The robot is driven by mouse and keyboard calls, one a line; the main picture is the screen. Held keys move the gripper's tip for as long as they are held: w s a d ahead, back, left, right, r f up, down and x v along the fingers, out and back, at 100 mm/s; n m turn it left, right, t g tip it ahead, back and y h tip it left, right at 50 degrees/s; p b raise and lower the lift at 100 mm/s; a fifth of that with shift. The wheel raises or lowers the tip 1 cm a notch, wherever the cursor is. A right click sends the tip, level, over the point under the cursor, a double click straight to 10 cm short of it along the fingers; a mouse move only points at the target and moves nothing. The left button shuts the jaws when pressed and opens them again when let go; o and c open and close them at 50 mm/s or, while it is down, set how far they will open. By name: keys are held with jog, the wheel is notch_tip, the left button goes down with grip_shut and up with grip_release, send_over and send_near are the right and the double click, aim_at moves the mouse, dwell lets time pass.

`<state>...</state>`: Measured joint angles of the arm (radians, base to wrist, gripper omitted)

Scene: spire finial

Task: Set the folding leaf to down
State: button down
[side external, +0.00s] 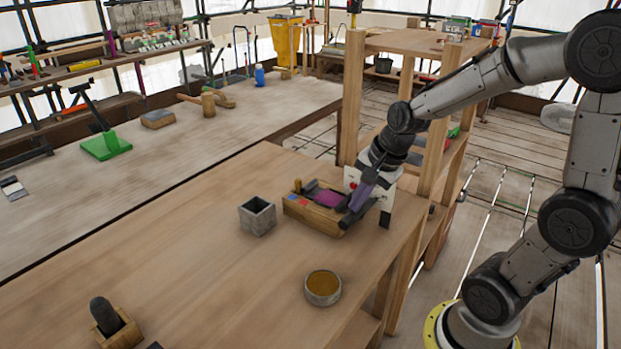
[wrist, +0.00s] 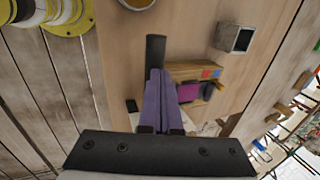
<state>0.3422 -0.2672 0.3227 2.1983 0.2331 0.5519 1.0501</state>
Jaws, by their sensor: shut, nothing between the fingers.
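My wrist and fingers hide part of the bench's right edge and the box's right end.
The wooden box (side external: 310,215) holds purple, red and blue pieces. A grey square pot (side external: 257,218) and a round bowl (side external: 323,289) stand on the bench (side external: 200,255). A dark rounded tool sits in a wooden block (side external: 118,332). A wooden shelf frame (side external: 354,95) rises behind my wrist. The bench's left middle is clear.

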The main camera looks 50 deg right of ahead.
jog(key=s+f, duration=0.6)
jog(key=f, duration=0.1)
jog(key=shift+s+f, duration=0.2)
jog(key=shift+s, duration=0.2)
jog(key=shift+r, duration=0.1)
dwell(0.6)
jog(key=s+r, duration=0.7)
jog(key=s, duration=0.3)
dwell(0.4)
jog(key=shift+s, duration=0.1)
